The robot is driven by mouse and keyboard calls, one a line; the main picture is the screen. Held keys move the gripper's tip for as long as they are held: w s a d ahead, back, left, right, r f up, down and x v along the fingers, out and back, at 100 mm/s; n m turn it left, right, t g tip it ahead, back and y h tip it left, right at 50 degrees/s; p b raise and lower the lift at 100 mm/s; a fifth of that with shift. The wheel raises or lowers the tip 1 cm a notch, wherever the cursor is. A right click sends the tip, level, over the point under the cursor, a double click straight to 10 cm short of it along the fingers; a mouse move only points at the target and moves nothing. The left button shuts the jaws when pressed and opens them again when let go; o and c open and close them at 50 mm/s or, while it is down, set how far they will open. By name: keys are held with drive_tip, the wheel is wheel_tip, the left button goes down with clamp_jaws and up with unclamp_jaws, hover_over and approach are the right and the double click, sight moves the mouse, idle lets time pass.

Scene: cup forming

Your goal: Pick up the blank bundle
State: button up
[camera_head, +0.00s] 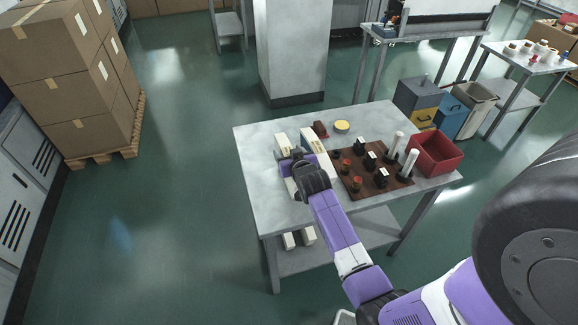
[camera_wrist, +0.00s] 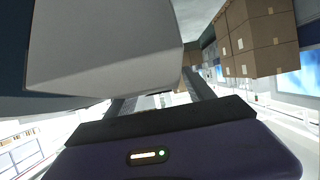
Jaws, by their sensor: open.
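Pale, block-like bundles stand on the grey table (camera_head: 262,195) in the head view. One bundle (camera_head: 283,142) is just left of my gripper (camera_head: 297,158), and another (camera_head: 314,143) is just right of it. I cannot tell for sure which one is the blank bundle. My gripper is open, low over the table among them, and my wrist hides part of what lies below. In the wrist view a large pale grey block (camera_wrist: 105,45) fills the upper left, close to the fingers of my gripper (camera_wrist: 160,100). I cannot tell whether it lies between them.
A brown board (camera_head: 377,186) with black fixtures, red-topped pieces and white cup stacks lies right of my gripper. A red bin (camera_head: 435,153) stands at the table's right end. A yellow disc (camera_head: 342,126) lies behind. The table's left front is clear. Stacked cartons (camera_head: 75,85) stand far left.

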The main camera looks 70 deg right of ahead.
clamp_jaws()
idle(1.2)
drive_tip(key=shift+w+r, duration=0.1)
drive_tip(key=shift+r, duration=0.1)
